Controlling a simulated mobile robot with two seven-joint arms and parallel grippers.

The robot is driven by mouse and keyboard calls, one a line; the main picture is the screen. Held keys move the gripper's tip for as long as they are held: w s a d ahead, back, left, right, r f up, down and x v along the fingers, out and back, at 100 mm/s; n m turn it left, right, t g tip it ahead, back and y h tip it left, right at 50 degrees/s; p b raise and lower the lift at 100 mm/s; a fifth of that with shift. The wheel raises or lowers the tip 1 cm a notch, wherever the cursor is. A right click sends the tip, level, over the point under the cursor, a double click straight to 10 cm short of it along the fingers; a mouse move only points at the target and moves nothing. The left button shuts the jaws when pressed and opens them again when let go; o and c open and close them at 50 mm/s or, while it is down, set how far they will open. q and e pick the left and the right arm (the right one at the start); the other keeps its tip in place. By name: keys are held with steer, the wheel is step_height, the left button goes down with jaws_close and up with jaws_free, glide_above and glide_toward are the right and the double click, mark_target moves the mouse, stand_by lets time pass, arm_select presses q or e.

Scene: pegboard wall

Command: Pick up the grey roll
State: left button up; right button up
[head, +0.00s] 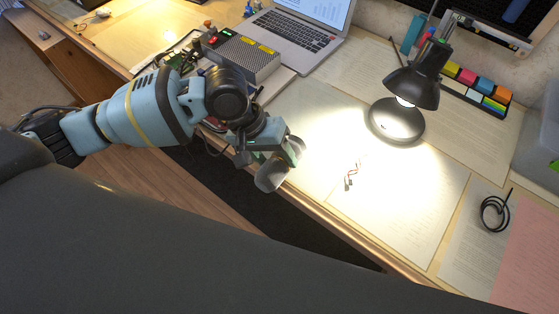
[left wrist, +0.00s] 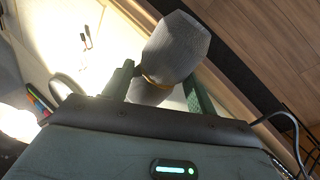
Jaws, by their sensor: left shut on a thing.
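The grey roll (head: 270,178) shows at the front edge of the desk in the head view, partly hidden behind my left gripper (head: 287,152). Whether the roll touches the desk cannot be told. My right gripper is not in view.
A black desk lamp (head: 412,85) stands right of the gripper and lights paper sheets. Small red and black wires (head: 351,177) lie on them. A grey box with yellow labels (head: 245,58) and a laptop (head: 298,38) are behind. A black cable coil (head: 495,213) lies at right.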

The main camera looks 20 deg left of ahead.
mark_target(283, 160)
arm_select(q)
steer(key=shift+r, duration=0.8)
steer(key=c, duration=0.4)
step_height(283, 160, up, 2)
steer(key=shift+r+p, duration=0.15)
steer(key=shift+p, duration=0.2)
steer(key=shift+s+a+r, duration=0.15)
steer(key=shift+s+a, duration=1.4)
steer(key=shift+a, duration=0.6)
steer(key=shift+s+a+r, duration=0.2)
steer(key=shift+s+a, duration=1.4)
steer(key=shift+a, duration=0.6)
steer(key=shift+s+a+r, duration=0.15)
steer(key=shift+s+a, duration=1.4)
steer(key=shift+a, duration=0.6)
steer(key=shift+w, duration=0.1)
